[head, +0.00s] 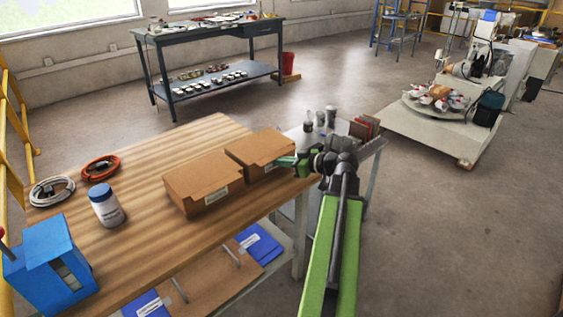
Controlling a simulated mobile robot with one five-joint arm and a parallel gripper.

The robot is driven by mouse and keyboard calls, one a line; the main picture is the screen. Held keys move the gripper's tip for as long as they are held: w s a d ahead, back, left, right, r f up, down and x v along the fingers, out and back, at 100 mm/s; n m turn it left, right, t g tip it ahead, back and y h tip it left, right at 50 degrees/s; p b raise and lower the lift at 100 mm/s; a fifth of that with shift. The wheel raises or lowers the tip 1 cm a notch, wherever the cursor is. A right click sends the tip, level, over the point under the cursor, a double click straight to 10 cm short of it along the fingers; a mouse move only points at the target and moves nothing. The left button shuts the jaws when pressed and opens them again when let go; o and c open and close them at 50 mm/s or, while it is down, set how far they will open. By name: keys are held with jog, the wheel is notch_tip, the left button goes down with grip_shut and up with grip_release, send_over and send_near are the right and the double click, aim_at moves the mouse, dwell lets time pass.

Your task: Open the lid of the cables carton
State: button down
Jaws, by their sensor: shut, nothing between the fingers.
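Two brown cardboard cartons stand side by side on the wooden table, a left one (203,180) and a right one (257,147). Both lids look closed. Each has a small white label on its front, too small to read, so I cannot tell which is the cables carton. My gripper (283,161) is at the front right of the right carton, at about the height of its lid edge. Its fingers are shut and empty. I cannot tell whether the fingertips touch the carton.
The wooden table (140,245) also holds a white jar with a blue lid (106,207), an orange cable coil (101,168), a white cable coil (52,191) and a blue box (51,262). Small cylinders (320,118) stand behind my arm. Bare table lies left of the cartons.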

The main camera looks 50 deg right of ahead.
jog(key=shift+r+p, duration=0.95)
jog(key=shift+r, duration=0.1)
jog(key=shift+w+r+p, duration=0.35)
jog(key=shift+r+p, duration=0.25)
jog(key=shift+w+r+p, duration=0.3)
jog(key=shift+r+p, duration=0.25)
jog(key=shift+r, duration=0.05)
jog(key=shift+w+d+r, duration=0.1)
jog(key=shift+w+r, duration=0.1)
jog(key=shift+p, duration=0.3)
jog(key=shift+w+r+p, duration=0.45)
jog(key=shift+r+p, duration=0.2)
jog(key=shift+w+r+p, duration=0.45)
jog(key=shift+r+p, duration=0.15)
jog(key=shift+r, duration=0.05)
jog(key=shift+w+d+r+p, duration=0.1)
jog(key=shift+w+r+p, duration=0.8)
jog(key=shift+r+p, duration=0.3)
jog(key=shift+r, duration=0.1)
